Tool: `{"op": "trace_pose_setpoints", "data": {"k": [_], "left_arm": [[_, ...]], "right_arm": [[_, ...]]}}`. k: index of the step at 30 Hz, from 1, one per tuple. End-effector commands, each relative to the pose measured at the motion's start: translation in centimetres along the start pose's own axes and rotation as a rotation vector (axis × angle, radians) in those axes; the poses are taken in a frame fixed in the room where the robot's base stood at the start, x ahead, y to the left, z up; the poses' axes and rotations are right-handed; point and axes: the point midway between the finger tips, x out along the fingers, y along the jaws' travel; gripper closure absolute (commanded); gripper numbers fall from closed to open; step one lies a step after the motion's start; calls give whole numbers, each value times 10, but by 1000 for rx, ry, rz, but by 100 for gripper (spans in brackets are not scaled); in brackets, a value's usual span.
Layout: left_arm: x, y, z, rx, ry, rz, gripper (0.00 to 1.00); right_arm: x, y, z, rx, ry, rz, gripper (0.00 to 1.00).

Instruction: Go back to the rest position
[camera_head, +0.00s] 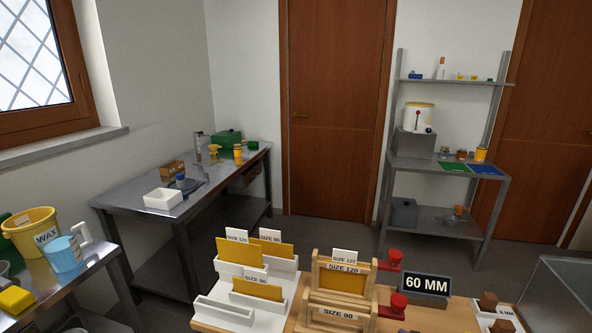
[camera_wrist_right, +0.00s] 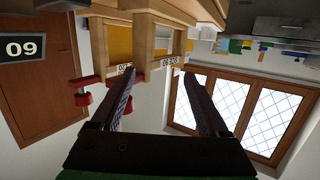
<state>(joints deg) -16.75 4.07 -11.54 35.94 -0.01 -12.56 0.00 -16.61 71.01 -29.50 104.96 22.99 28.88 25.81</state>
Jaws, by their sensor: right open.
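My right gripper (camera_wrist_right: 160,74) shows in the right wrist view with its two dark fingers spread apart and nothing between them. That view is upside down. Wooden frames with red knobs appear just beyond the fingertips; I cannot tell whether the fingers touch them. In the head view two wooden frames (camera_head: 316,305) labelled SIZE 120 and SIZE 90 stand at the bottom centre, with red knobs (camera_head: 391,305) at their right. Neither gripper shows in the head view, and my left gripper is in no view.
A white rack (camera_head: 225,312) with yellow sheets stands left of the frames. A 60 MM sign (camera_head: 427,286) stands right. A side table at left holds a WAX bucket (camera_head: 32,236) and blue jug (camera_head: 66,254). A metal bench (camera_head: 133,198) and shelf unit (camera_head: 440,221) stand behind; grey floor lies between.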

Motion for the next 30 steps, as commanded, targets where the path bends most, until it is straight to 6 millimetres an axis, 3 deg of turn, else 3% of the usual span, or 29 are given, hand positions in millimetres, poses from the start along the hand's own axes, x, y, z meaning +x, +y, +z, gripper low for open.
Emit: {"op": "trace_pose_setpoints", "data": {"k": [6,10,17,27,30], "left_arm": [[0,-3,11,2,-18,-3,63],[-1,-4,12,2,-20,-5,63],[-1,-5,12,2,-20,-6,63],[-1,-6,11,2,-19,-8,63],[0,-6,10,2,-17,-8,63]], "right_arm": [[38,-36,31,28,-166,131,22],[42,-53,47,59,-360,263,22],[-3,-66,66,157,-676,422,22],[-91,-104,83,373,-1033,511,22],[-85,-102,113,380,-1068,504,22]]}}
